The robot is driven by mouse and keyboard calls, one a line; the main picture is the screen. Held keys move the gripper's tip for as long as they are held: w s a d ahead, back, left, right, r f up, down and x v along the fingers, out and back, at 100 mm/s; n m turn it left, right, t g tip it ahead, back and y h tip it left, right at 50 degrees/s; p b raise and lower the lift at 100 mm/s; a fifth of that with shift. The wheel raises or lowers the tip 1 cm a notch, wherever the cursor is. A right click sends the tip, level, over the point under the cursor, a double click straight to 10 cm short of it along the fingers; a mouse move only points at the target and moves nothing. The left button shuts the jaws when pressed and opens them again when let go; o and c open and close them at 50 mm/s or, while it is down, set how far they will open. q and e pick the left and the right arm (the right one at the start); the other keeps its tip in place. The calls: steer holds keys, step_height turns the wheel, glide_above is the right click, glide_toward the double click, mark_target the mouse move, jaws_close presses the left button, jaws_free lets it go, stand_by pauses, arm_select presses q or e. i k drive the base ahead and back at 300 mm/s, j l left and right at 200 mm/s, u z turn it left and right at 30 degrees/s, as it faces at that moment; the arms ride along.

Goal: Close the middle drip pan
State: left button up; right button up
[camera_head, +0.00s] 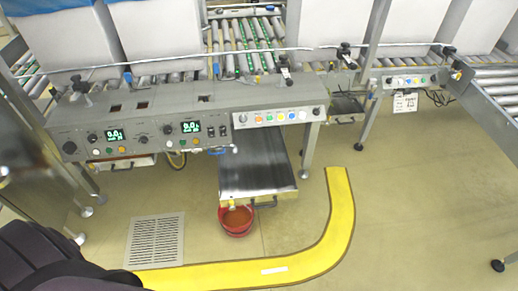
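The middle drip pan (258,175) is a long metal tray that sticks out from under the grey machine panel. It is pulled out toward me, with a dark handle at its front edge. A red bucket (237,229) with brown contents stands on the floor under its front edge. The left drip pan (125,163) shows only its front, under the panel. The right drip pan (345,106) sits under the conveyor frame, its handle at the front. Neither of my grippers can be made out in the view.
A grey control panel (180,122) with knobs, buttons and green displays runs above the pans, with roller conveyors and large pale boxes behind. A yellow curved floor strip (341,205) and a floor grate (155,240) lie in front.

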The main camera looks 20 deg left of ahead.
mark_target(261, 171)
steer(key=u, duration=0.85)
